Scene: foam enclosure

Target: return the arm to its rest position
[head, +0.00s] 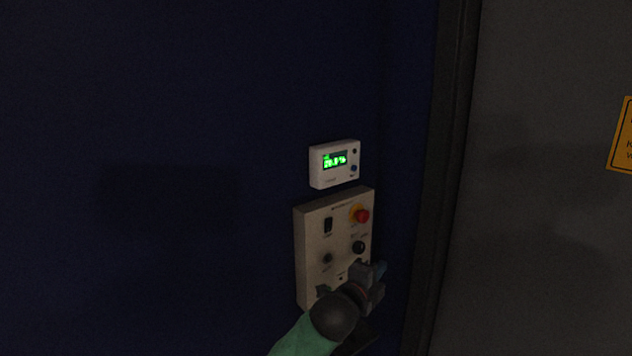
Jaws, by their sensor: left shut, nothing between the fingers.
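My left arm comes in from the bottom with a green sleeve and a dark rounded wrist. My left gripper (378,270) is in front of the lower right part of a beige control panel (312,245). It looks shut and empty. I cannot tell whether it touches the panel. The arm and gripper hide the panel's lower edge. My right gripper is not in view.
The panel carries a red button (361,215), a black switch (328,225) and dark knobs (358,247). A white display unit (318,171) with green digits is above it. A dark blue wall, a black vertical edge (447,150) and a yellow sign (622,140) surround it.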

